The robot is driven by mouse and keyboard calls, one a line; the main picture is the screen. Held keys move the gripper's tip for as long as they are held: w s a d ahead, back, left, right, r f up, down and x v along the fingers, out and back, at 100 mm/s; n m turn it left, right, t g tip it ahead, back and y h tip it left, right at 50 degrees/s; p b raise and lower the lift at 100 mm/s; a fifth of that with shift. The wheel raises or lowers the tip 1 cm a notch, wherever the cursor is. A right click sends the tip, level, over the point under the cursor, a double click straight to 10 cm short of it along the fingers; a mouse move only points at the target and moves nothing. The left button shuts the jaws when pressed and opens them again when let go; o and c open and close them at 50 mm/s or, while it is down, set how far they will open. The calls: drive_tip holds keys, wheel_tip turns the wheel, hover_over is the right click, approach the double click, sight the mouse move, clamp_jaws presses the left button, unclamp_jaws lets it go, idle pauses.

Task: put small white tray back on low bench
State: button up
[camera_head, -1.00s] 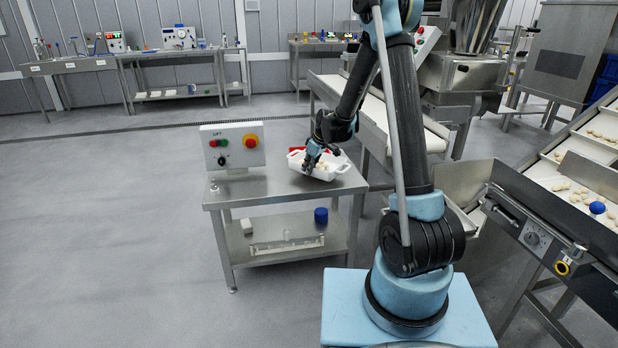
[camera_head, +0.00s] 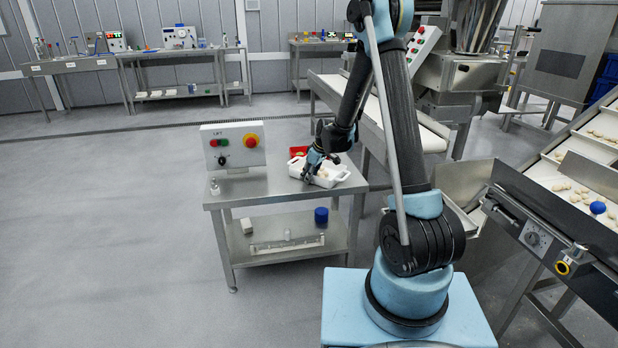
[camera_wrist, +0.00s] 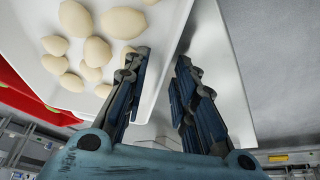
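The small white tray (camera_head: 327,178) holds several pale filled-pasta pieces (camera_wrist: 96,50). In the head view it is at the top of the low steel bench (camera_head: 232,197); I cannot tell whether it rests fully on it.
A red container (camera_head: 298,152) is right behind the tray. A control box with buttons (camera_head: 232,145) stands at the bench's back left. The lower shelf carries a blue cylinder (camera_head: 321,215) and a flat white item. A conveyor (camera_head: 375,110) stands to the right.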

drive_tip(key=v, duration=1.2)
drive_tip(key=s+d+r+m+h, duration=0.1)
drive_tip(key=s+d+r+m, duration=0.2)
drive_tip(key=s+d+r, duration=0.55)
drive_tip(key=s+d+f+m+h, duration=0.1)
drive_tip(key=s+d, duration=0.4)
drive_tip(key=s, duration=0.5)
drive_tip(key=s+d+f+m+h, duration=0.1)
drive_tip(key=s+d+m, duration=0.4)
drive_tip(key=s, duration=0.5)
drive_tip(key=s+d+f+m, duration=0.3)
drive_tip(key=s+d, duration=0.2)
drive_tip(key=s, duration=0.6)
drive_tip(key=shift+d+f+h, duration=0.3)
drive_tip(key=shift+d+h, duration=0.1)
